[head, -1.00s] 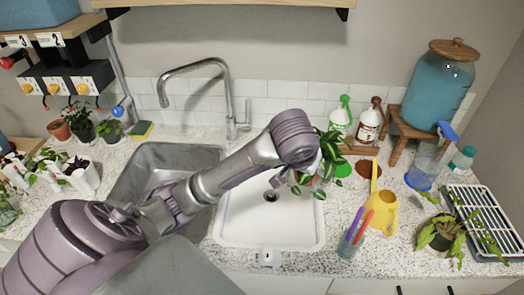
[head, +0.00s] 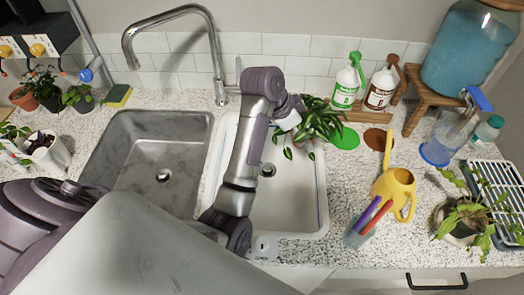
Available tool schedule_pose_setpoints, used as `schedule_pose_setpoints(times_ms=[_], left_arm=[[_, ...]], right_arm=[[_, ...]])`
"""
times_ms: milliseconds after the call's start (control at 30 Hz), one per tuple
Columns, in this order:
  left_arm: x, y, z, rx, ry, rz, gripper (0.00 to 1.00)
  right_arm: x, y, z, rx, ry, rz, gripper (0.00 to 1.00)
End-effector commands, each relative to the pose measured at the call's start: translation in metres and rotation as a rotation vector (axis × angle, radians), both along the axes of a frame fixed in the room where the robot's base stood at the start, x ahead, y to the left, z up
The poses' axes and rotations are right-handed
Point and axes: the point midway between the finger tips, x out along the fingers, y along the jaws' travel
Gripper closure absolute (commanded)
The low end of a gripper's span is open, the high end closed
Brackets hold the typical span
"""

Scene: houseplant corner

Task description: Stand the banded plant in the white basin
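The banded plant (head: 320,121), with striped green leaves and a partly visible terracotta and white pot, is over the back right part of the white basin (head: 292,206). My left gripper (head: 287,119) is at the plant's left side and appears shut on its pot. The fingertips and most of the pot are hidden by the wrist and leaves. I cannot tell whether the pot touches the basin. The basin floor and drain in front of the plant are bare. My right gripper is not in view.
A grey metal sink (head: 150,165) with a tall faucet (head: 216,65) lies left of the basin.

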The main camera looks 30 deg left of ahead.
Motion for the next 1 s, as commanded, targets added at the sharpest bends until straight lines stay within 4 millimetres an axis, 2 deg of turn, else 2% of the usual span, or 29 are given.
schedule_pose_setpoints(times_ms=[133, 267, 700, 833, 1000], left_arm=[[-0.002, -0.007, -0.015, -0.001, -0.002, -0.060, 0.62], [-0.002, 0.002, -0.023, 0.002, -0.002, -0.073, 0.62], [0.003, 0.092, -0.076, 0.003, -0.003, -0.074, 0.62], [0.003, 0.106, -0.085, 0.003, -0.004, -0.075, 0.62], [0.003, 0.109, -0.097, 0.000, -0.003, -0.076, 0.62]], right_arm=[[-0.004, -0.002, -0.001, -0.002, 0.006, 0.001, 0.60], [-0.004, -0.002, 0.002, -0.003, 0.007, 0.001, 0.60], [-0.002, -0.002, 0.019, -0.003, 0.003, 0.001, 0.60], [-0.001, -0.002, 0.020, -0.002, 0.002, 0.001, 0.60], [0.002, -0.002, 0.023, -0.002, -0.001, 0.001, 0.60]])
